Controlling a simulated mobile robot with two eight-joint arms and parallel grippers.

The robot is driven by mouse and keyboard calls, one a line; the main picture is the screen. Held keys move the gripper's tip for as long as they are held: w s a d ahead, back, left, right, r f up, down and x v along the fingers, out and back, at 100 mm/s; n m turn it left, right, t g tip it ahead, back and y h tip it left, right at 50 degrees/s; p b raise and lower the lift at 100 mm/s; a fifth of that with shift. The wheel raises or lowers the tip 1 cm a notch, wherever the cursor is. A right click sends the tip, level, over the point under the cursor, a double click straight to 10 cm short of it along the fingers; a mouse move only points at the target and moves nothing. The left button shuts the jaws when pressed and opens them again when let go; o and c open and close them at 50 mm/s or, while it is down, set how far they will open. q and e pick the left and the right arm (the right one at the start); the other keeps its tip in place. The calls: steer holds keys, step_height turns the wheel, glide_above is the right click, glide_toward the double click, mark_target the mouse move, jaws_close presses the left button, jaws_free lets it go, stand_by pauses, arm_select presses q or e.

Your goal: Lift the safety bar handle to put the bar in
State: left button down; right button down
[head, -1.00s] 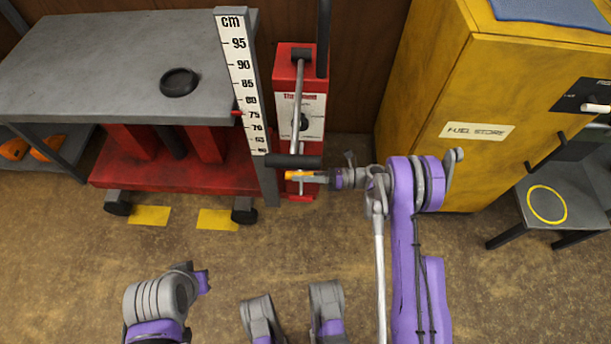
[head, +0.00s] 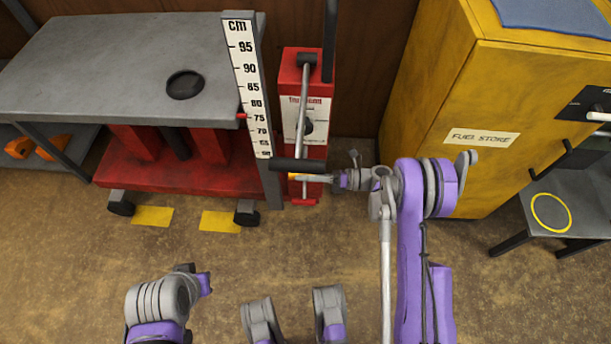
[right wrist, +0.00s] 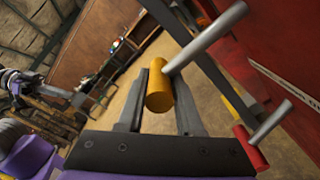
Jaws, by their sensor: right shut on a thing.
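The yellow-orange handle (right wrist: 159,90), which I take as the safety bar handle, is a short cylinder on a grey rod in the right wrist view. It lies between the two fingers of my right gripper (right wrist: 160,112), which is shut on it. In the head view my right gripper (head: 308,178) reaches in from the right to the red pump unit (head: 289,100), and only a little orange of the handle (head: 292,177) shows past the fingers. The safety bar itself cannot be made out.
A black grip (head: 290,165) on a long lever hangs just above my right gripper. A red-ended handle (right wrist: 250,148) is close in the right wrist view. The grey lift table (head: 110,80) with a cm scale (head: 246,85) is left; a yellow fuel cabinet (head: 430,150) stands right.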

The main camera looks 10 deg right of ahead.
steer(key=c, duration=0.7)
jaws_free()
steer(key=shift+w+d+r, duration=0.1)
steer(key=shift+w+r, duration=0.05)
steer(key=shift+r, duration=0.2)
steer(key=shift+o, duration=0.5)
steer(key=shift+f, duration=0.1)
steer(key=p+v, duration=0.1)
steer(key=v, duration=0.9)
steer(key=shift+d, duration=0.35)
